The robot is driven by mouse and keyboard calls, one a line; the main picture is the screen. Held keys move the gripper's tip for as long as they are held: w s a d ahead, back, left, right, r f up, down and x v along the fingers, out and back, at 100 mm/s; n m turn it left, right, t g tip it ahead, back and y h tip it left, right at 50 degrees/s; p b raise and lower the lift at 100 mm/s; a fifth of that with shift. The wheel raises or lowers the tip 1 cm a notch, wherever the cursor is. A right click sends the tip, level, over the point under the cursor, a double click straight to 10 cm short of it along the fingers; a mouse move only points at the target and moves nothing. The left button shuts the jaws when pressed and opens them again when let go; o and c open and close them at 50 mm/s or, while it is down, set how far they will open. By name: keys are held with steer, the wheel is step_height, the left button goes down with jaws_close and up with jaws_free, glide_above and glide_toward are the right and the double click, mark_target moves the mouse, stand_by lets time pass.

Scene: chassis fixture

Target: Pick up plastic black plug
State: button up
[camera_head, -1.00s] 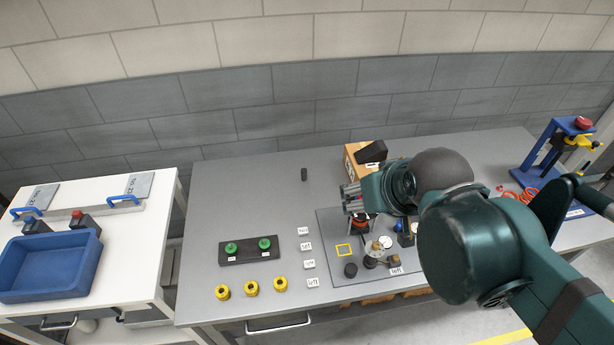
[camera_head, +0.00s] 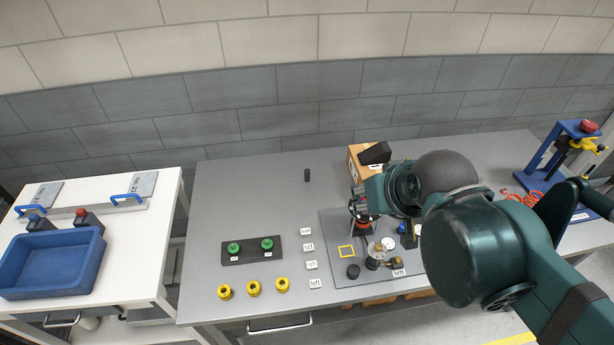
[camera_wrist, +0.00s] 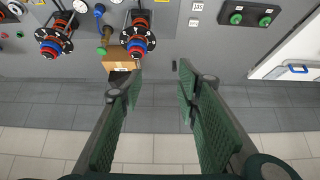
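Two dark pieces could be the black plug, and I cannot tell which. One is a small upright black cylinder (camera_head: 307,175) standing alone toward the back of the grey table. The other is a short round black piece (camera_head: 353,271) on the grey plate at the front. A small dark upright shape (camera_wrist: 174,66) beside my right fingertip in the wrist view looks like the back cylinder. My gripper (camera_wrist: 160,72) is open with nothing between its green fingers. In the head view, my gripper (camera_head: 358,206) hangs above the plate, its fingertips partly hidden.
A cardboard box (camera_head: 357,166) with a black item on top stands behind my gripper. The grey plate (camera_head: 335,224) carries several fixture parts. A black holder with green buttons (camera_head: 250,259), yellow rings (camera_head: 254,287) and white labels lie left. A blue press (camera_head: 551,150) stands right.

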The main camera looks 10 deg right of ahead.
steer(key=n+g+b, duration=0.3)
steer(key=n+g, duration=0.4)
steer(key=n, duration=1.2)
glide_above(308, 170)
steer(key=f, duration=2.3)
steer(key=shift+s+f, duration=0.2)
steer(key=shift+s, duration=0.2)
steer(key=shift+w+a+f+n, duration=0.1)
steer(key=shift+w+f+n, duration=0.2)
steer(key=shift+f, duration=0.35)
steer(key=shift+f, duration=1.3)
